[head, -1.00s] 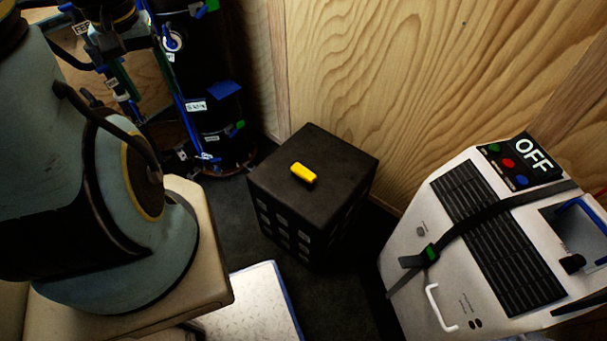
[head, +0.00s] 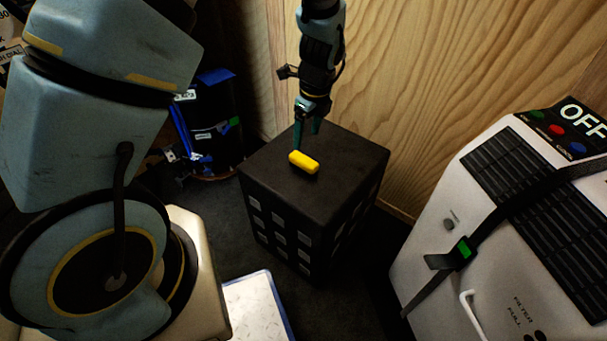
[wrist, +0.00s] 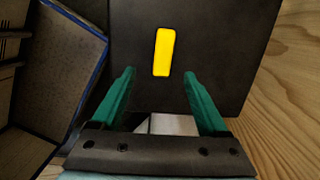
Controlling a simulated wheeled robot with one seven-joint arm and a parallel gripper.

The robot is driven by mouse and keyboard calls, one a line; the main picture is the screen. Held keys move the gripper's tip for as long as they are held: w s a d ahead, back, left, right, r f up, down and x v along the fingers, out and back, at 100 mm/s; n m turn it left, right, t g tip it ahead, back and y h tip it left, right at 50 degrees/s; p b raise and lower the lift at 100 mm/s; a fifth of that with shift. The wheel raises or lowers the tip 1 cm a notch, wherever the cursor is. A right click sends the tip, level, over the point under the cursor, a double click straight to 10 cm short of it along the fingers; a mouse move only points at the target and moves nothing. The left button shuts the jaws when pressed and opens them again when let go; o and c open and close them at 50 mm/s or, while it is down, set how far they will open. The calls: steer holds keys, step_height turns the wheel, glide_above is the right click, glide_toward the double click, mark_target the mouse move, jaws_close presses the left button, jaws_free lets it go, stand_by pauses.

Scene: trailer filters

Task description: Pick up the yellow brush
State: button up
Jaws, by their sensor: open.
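The yellow brush (head: 303,162) lies on top of a black box (head: 345,165). From here it looks like a plain yellow block. My gripper (head: 307,132) hangs over the box, pointing down, just behind the brush in the head view. In the wrist view the green fingers of my gripper (wrist: 160,75) are spread apart and empty. The brush (wrist: 163,52) shows there between the lines of the two fingers, just beyond their tips, with its long side running roughly along them. Whether a fingertip touches the brush cannot be told.
A white machine with an OFF panel (head: 455,205) stands at the right. A wooden wall (head: 410,80) rises behind the box. A dark cylinder with blue parts (head: 215,120) stands at the left. A white panel (head: 258,305) lies low in front.

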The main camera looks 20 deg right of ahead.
glide_above(304, 159)
steer(key=s, duration=0.1)
steer(key=f, duration=0.4)
steer(key=shift+s+d+f, duration=0.1)
steer(key=shift+s+f, duration=0.1)
steer(key=shift+f, duration=0.2)
steer(key=shift+w+f+b, duration=0.15)
steer(key=shift+w+f, duration=0.1)
steer(key=shift+f, duration=0.75)
steer(key=shift+w+f+b, duration=0.2)
steer(key=shift+w+f, duration=0.05)
steer(key=shift+f, duration=0.8)
steer(key=shift+w+f+b, duration=0.15)
steer(key=shift+w+f, duration=0.1)
steer(key=shift+f, duration=0.75)
steer(key=shift+f, duration=0.25)
steer(key=shift+c, duration=0.3)
jaws_close()
